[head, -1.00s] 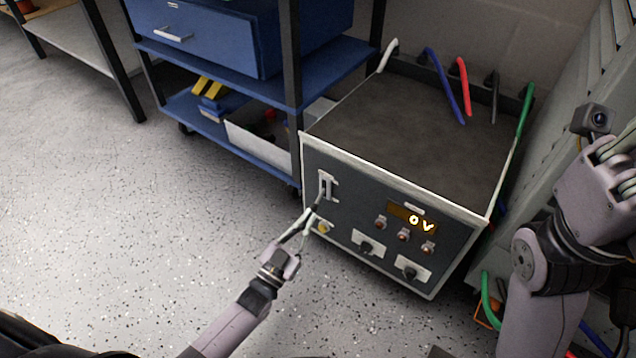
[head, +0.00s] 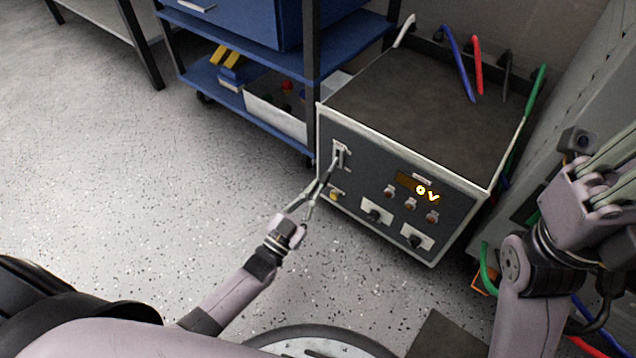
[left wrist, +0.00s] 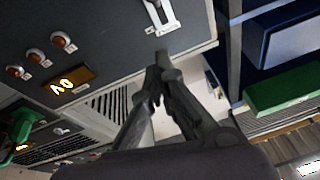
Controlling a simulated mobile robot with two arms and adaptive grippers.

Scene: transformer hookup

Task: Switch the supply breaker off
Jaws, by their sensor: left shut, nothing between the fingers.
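The supply breaker (head: 340,154) is a pale plate with a small lever, at the upper left of the dark front panel of the supply cabinet (head: 388,240). It also shows at the top of the left wrist view (left wrist: 159,14). I cannot tell the lever's position for sure. The orange display (head: 418,188) reads 0 V. My left gripper (head: 329,176) is shut and empty, its tips just below the breaker in the head view. In the left wrist view the shut fingertips (left wrist: 161,72) appear apart from the lever. My right gripper (head: 612,158) is partly cut off at the right edge.
A blue shelf cart (head: 262,50) stands behind left. Coloured cables (head: 458,65) rise at the cabinet's back. The floor at left is clear.

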